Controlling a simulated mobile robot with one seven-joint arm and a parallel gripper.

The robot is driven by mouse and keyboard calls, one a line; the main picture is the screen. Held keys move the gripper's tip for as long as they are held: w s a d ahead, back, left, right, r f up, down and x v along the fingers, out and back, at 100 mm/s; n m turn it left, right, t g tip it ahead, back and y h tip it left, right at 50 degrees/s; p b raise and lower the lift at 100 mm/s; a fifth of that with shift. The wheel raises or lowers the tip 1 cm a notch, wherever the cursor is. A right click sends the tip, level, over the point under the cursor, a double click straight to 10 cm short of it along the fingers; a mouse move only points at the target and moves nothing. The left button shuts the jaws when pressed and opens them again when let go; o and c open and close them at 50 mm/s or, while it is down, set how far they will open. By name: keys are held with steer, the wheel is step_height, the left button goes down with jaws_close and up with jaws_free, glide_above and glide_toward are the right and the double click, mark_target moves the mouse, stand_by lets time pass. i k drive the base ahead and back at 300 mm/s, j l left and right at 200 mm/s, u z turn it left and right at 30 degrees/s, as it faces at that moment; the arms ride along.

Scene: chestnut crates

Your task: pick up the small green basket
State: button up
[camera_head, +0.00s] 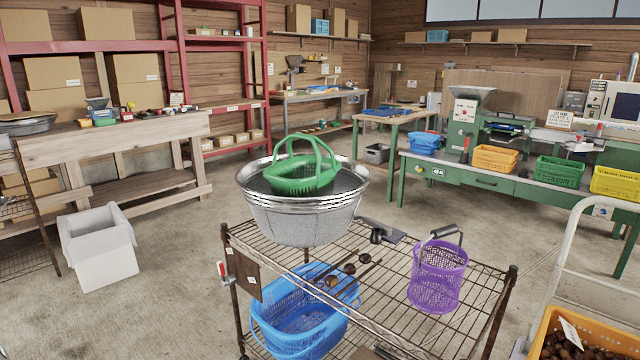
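The small green basket (298,184) has two looped handles standing up. It sits in the wide mouth of a grey metal tub (300,222), a little left of the picture's middle. The tub stands on the top shelf of a brown wire rack cart (400,258), at its back left corner. The basket's underside is partly hidden by the tub's rim. My gripper is not in view.
A purple basket (438,274), a trowel-like tool (381,231) and wooden-handled tools are on the cart. A blue basket (303,318) is at its lower left. A white bin (98,247) stands on the floor at left. An orange crate (590,326) is at lower right.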

mark_target(308, 175)
steer(key=i+j+z, duration=0.15)
steer(key=z, duration=0.3)
steer(key=j+z, duration=0.4)
steer(key=i+j+z, duration=0.2)
steer(key=j, duration=0.3)
steer(key=j+z, duration=0.2)
steer(key=j, duration=0.3)
steer(key=i+j, duration=0.1)
steer(key=j, duration=0.55)
steer(key=i+j, duration=0.1)
steer(key=j, duration=0.5)
steer(key=i+j+z, duration=0.1)
steer(key=j, duration=0.55)
steer(key=i, duration=0.85)
